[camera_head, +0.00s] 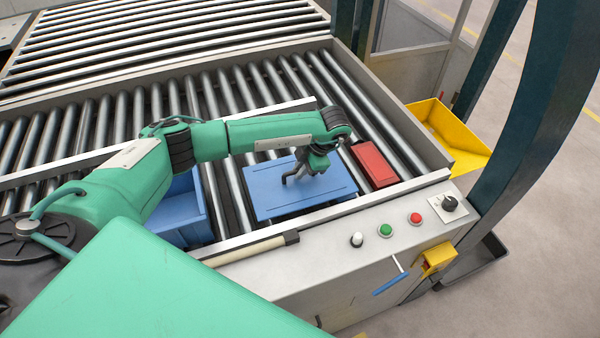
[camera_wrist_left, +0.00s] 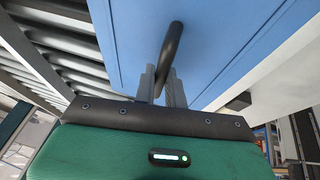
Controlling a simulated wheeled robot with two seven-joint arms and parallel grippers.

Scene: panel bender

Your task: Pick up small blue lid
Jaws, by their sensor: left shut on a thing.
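The small blue lid (camera_head: 296,188) is a flat blue panel with a dark handle, over the rollers at the front of the conveyor. My left gripper (camera_head: 298,178) is above the lid, shut on its dark handle. In the left wrist view, the two grey fingers (camera_wrist_left: 163,86) close on the curved black handle (camera_wrist_left: 172,45), with the blue lid (camera_wrist_left: 225,40) filling the upper part. I cannot tell whether the lid touches the rollers. My right gripper is not in view.
A blue bin (camera_head: 183,212) stands left of the lid, partly behind my arm. A red box (camera_head: 375,164) lies close to the lid's right. A control panel with buttons (camera_head: 386,230) runs along the front edge. A yellow bin (camera_head: 447,135) is at the right.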

